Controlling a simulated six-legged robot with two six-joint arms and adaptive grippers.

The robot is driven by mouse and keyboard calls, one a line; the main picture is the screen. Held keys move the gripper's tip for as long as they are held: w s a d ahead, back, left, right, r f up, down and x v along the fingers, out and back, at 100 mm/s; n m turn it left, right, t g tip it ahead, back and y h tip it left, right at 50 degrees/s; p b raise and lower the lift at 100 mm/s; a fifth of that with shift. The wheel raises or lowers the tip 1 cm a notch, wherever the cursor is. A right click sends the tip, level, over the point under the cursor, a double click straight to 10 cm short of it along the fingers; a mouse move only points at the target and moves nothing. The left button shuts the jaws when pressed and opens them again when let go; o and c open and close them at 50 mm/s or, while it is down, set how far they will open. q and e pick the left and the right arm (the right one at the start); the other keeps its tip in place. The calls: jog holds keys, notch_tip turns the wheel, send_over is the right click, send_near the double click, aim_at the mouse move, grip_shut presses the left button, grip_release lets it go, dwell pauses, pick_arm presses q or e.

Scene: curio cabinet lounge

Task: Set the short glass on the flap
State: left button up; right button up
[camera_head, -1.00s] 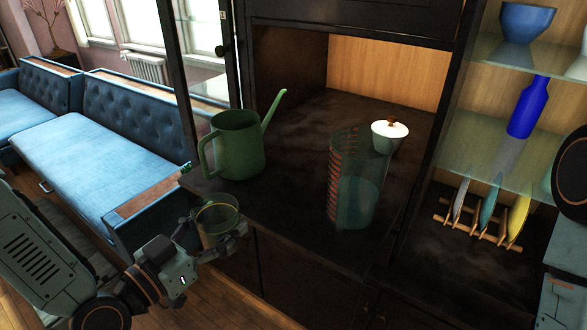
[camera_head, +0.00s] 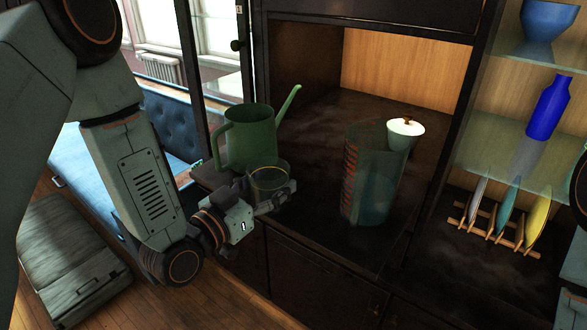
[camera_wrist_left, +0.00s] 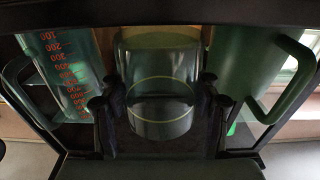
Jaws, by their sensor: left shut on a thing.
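The short glass (camera_head: 268,177) is clear and greenish. My left gripper (camera_head: 272,196) is shut on its lower part and holds it upright at the front left edge of the dark flap (camera_head: 305,215), just in front of the green watering can. I cannot tell whether its base touches the flap. In the left wrist view the short glass (camera_wrist_left: 160,90) stands between the two fingers of my left gripper (camera_wrist_left: 158,100). My right gripper is not in view.
The green watering can (camera_head: 248,138) is close behind the glass. A plate rack (camera_head: 490,228) is further right. Dark surface between can and jug is bare.

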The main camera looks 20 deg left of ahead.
pick_arm(q)
jog(key=x, duration=0.2)
jog(key=shift+w+d, duration=0.2)
jog(key=shift+w, duration=0.15)
jog(key=shift+w+d, duration=0.35)
jog(key=shift+w, duration=0.15)
jog(key=x, duration=0.3)
jog(key=shift+w+p, duration=0.25)
jog(key=shift+p, duration=0.1)
jog(key=shift+w+f, duration=0.3)
jog(key=shift+f, duration=0.05)
jog(key=shift+s, duration=0.1)
jog(key=shift+s, duration=0.1)
